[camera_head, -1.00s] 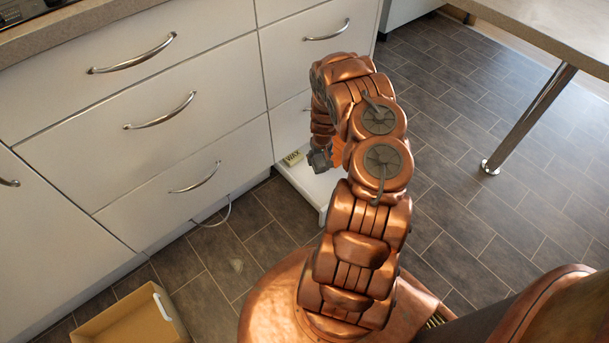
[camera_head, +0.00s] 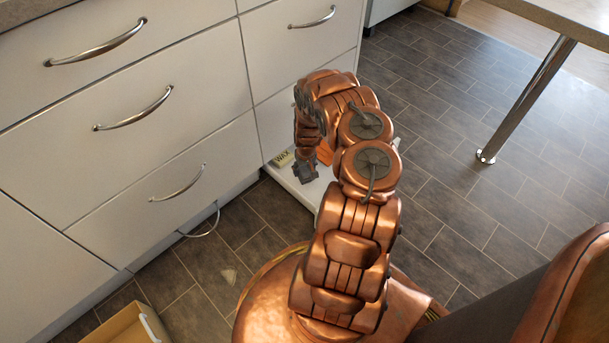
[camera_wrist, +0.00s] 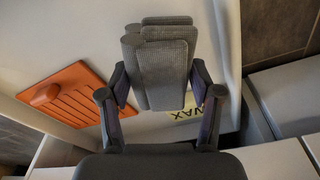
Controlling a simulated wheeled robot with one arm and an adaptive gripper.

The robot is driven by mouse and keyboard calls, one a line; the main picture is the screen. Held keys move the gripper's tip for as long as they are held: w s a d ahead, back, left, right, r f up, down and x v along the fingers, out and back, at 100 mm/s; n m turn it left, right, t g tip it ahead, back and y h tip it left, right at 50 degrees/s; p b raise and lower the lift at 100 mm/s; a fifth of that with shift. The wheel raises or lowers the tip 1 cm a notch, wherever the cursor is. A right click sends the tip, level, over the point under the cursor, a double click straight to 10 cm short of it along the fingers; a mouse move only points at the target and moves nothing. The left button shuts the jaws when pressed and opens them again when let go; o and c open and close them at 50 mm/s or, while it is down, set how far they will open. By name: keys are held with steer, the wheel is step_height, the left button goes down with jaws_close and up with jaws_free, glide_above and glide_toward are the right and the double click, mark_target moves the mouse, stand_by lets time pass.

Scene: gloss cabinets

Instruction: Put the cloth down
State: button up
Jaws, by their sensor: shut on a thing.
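The cloth (camera_wrist: 160,62) is a grey, ribbed, folded bundle in the wrist view. My gripper (camera_wrist: 158,92) is shut on it, with a finger on either side. In the head view my gripper (camera_head: 305,172) points down over an open low white drawer (camera_head: 298,191); the cloth is hard to tell apart there. Behind the cloth in the wrist view lie an orange slatted piece with a knob (camera_wrist: 70,98) and a pale box marked WAX (camera_wrist: 184,117), partly hidden by the cloth and a finger. The WAX box also shows in the head view (camera_head: 283,158).
White closed drawers (camera_head: 150,130) with metal bar handles stand at the left.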

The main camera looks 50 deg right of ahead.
mark_target(305, 173)
steer(key=shift+f+b, duration=0.65)
steer(key=shift+f, duration=0.7)
steer(key=shift+f, duration=0.2)
steer(key=o, duration=1.1)
steer(key=shift+r, duration=0.15)
